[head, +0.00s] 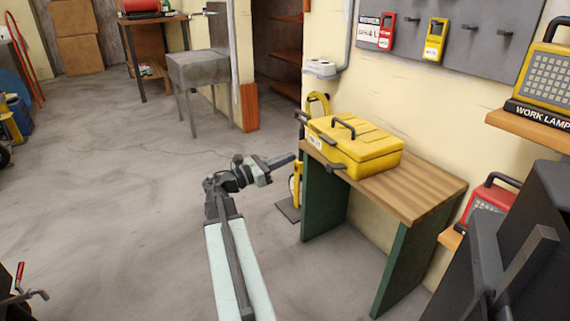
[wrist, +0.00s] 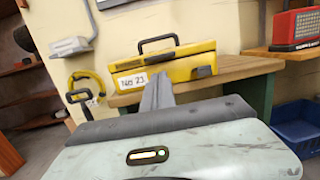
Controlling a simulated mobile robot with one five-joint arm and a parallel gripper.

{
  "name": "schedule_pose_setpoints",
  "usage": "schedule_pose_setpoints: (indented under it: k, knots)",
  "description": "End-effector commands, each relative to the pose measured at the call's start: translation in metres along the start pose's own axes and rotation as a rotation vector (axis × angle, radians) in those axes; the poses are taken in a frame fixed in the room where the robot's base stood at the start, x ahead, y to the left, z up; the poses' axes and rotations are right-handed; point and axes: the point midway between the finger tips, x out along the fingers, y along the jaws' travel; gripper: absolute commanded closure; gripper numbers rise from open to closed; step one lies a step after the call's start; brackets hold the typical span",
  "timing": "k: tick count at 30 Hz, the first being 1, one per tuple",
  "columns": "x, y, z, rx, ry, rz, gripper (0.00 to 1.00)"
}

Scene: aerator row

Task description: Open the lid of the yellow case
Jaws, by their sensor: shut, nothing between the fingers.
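The yellow case (head: 355,145) lies on the wooden bench with its lid closed. A dark handle is on its top and dark latches are on its near side. It also shows in the wrist view (wrist: 190,67), with a white label reading roughly "NO 21". My gripper (head: 290,159) is shut and empty, just left of the case and apart from it, pointing toward it. In the wrist view the shut fingers (wrist: 157,92) show in front of the case and hide part of its lower side.
The wooden bench (head: 430,193) has green legs and a bare right end. A yellow stand (head: 296,190) is on the floor beside its left end. Shelves with a red lamp (head: 488,203) and a yellow work lamp (head: 548,82) stand at right.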

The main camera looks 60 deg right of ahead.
Motion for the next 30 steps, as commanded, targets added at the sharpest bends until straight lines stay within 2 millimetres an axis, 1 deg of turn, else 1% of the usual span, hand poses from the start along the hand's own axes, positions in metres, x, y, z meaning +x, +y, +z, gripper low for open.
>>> schedule_pose_setpoints:
  k: [30]
  knots:
    - [0.115,0.0,-0.018,0.002,0.002,-0.003,1.0]
